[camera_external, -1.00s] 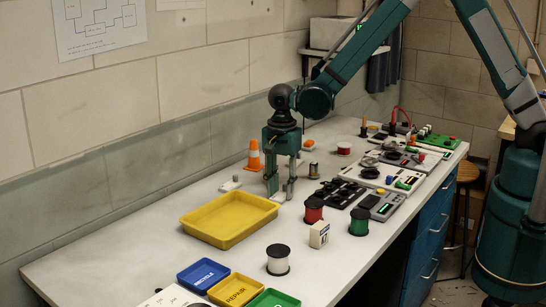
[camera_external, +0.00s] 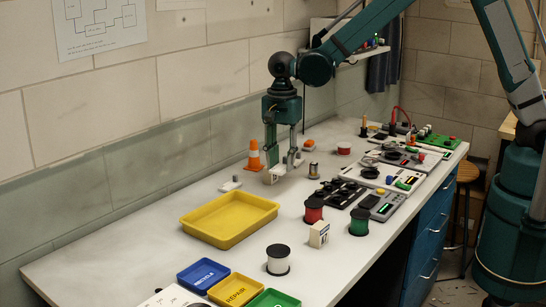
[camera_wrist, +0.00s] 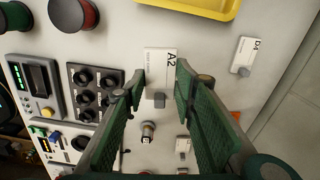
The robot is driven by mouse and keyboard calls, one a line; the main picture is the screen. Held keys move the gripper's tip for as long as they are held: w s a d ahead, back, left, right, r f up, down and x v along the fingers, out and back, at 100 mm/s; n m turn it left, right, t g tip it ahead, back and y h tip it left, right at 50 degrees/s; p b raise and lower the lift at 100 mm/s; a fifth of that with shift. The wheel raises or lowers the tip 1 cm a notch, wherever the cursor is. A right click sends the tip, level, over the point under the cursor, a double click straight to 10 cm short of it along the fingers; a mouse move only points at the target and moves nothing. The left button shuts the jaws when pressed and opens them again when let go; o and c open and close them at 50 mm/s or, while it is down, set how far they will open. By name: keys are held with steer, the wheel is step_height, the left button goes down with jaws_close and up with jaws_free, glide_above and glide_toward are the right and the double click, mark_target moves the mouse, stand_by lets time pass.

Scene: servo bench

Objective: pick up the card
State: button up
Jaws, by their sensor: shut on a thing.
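A white card marked A2 (camera_wrist: 156,64), with a small grey block at its lower end, is between the fingertips of my gripper (camera_wrist: 157,85) in the wrist view. My gripper is shut on the card. In the external view my gripper (camera_external: 281,168) holds the card (camera_external: 273,176) a little above the bench, behind the yellow tray. A second white card marked D4 (camera_wrist: 245,54) lies to the right in the wrist view. It also shows left of my gripper in the external view (camera_external: 230,185).
The yellow tray (camera_external: 187,226) is in front of my gripper. An orange cone (camera_external: 254,156) stands close at its left. A small metal cylinder (camera_external: 313,170) and black knob panels (camera_external: 340,192) are at its right. Red (camera_external: 314,211), green and white spools stand nearer the front.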

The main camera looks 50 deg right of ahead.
steer(key=shift+r, duration=0.1)
stand_by(0.6)
steer(key=w+a+m, duration=0.1)
steer(key=w+a, duration=0.1)
steer(key=a, duration=2)
steer(key=shift+r+m, duration=0.35)
steer(key=shift+m, duration=0.05)
glide_above(231, 225)
steer(key=shift+w+f, duration=0.1)
steer(key=shift+f, duration=3.05)
steer(key=shift+f, duration=1.85)
steer(key=shift+f, duration=0.15)
